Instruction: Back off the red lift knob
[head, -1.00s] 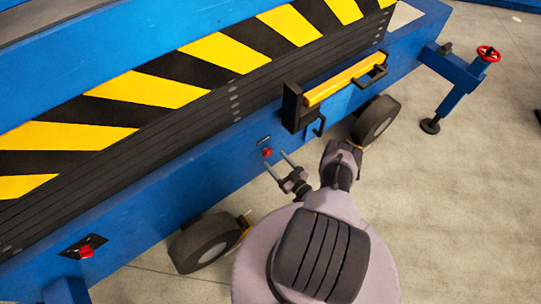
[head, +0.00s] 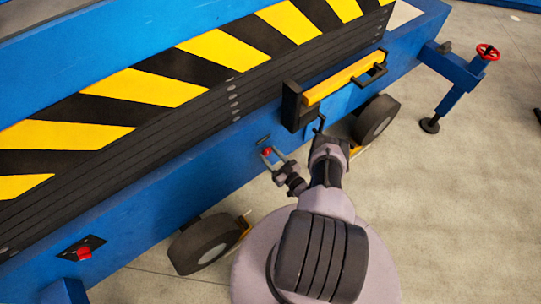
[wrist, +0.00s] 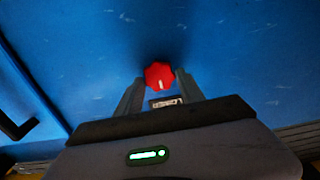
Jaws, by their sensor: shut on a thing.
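The red lift knob (head: 267,152) sits on the blue side rail of the lift. In the wrist view the knob (wrist: 158,74) is lobed, with a pale mark on its lower part. My gripper (head: 270,156) reaches the rail from the front. Its two fingers stand on either side of the knob, and my gripper (wrist: 160,80) is shut on it. The knob's face shows, while its sides are partly hidden by the fingers. A small dark label plate (wrist: 166,102) shows between the fingers; its lettering is too small to read.
A black bracket with a yellow bar (head: 342,82) juts out right of the knob. Another red control (head: 84,252) is on the rail at lower left. Wheels (head: 377,119) stand below the rail. An outrigger with a red handwheel (head: 488,52) is at far right.

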